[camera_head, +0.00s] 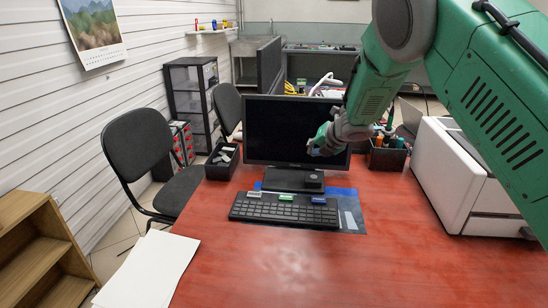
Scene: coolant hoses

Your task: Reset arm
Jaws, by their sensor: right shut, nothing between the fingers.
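My right arm, green and grey, comes in from the upper right. My right gripper (322,143) is raised above the red desk (310,262), in front of the right part of the black monitor (290,128). It is small in the view and appears closed, with nothing held. My left gripper does not show. No hoses can be made out clearly; some yellow and white curved shapes (322,83) lie behind the monitor.
A keyboard (284,210) lies on a blue mat (349,214). A white printer (458,185) stands at the right, white paper (147,270) at the left. A pen holder (387,156) and a black tray (222,160) flank the monitor. A black chair (139,145) stands left. The desk's front is clear.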

